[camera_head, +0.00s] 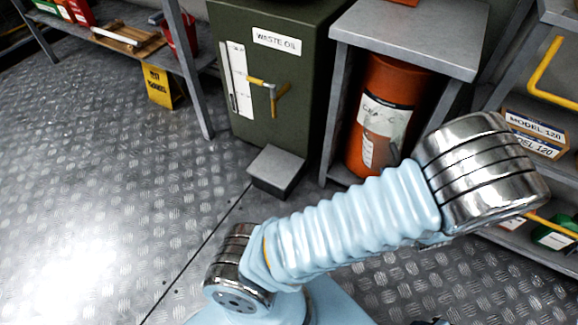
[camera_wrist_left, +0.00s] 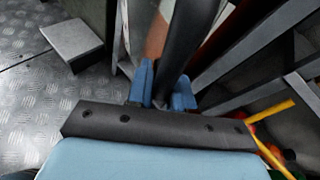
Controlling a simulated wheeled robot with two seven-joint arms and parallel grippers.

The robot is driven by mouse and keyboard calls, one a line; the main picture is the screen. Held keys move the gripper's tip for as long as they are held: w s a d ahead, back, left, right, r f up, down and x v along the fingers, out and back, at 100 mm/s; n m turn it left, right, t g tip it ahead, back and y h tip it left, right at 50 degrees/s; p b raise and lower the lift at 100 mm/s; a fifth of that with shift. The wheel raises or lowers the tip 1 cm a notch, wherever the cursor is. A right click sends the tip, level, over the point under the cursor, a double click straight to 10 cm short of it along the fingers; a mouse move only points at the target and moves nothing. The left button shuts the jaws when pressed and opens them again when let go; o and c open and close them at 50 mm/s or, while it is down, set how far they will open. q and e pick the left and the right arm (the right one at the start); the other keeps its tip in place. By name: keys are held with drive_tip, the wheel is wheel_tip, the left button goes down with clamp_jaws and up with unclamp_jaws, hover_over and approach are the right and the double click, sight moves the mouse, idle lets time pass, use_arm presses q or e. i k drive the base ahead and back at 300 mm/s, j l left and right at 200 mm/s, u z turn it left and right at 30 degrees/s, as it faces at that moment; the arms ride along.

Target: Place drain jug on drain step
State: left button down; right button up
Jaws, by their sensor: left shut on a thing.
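The drain step, a low grey block (camera_head: 275,170), stands on the floor before the green waste oil tank (camera_head: 270,100), below its yellow-handled tap. It also shows at upper left in the left wrist view (camera_wrist_left: 72,40). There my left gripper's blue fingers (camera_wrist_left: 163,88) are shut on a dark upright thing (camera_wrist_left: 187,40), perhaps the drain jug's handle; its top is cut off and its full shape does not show. The step lies to the left of the fingers, apart from the held thing. My left gripper is not visible in the head view.
A grey stand (camera_head: 410,38) with an orange cylinder (camera_head: 385,120) is right of the tank. Shelving with yellow handles (camera_head: 545,75) and labelled boxes (camera_head: 535,128) stands at far right. A workbench (camera_head: 130,45) is at left. The chequer-plate floor left of the step is clear.

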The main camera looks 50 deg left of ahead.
sight(276, 171)
drive_tip(key=k+j+z, duration=0.2)
drive_tip(key=j, duration=0.4)
drive_tip(key=k+j+z, duration=0.15)
drive_tip(key=k+j, duration=0.3)
drive_tip(key=k+j+z, duration=0.2)
drive_tip(key=k+j, duration=0.15)
drive_tip(key=j, duration=0.2)
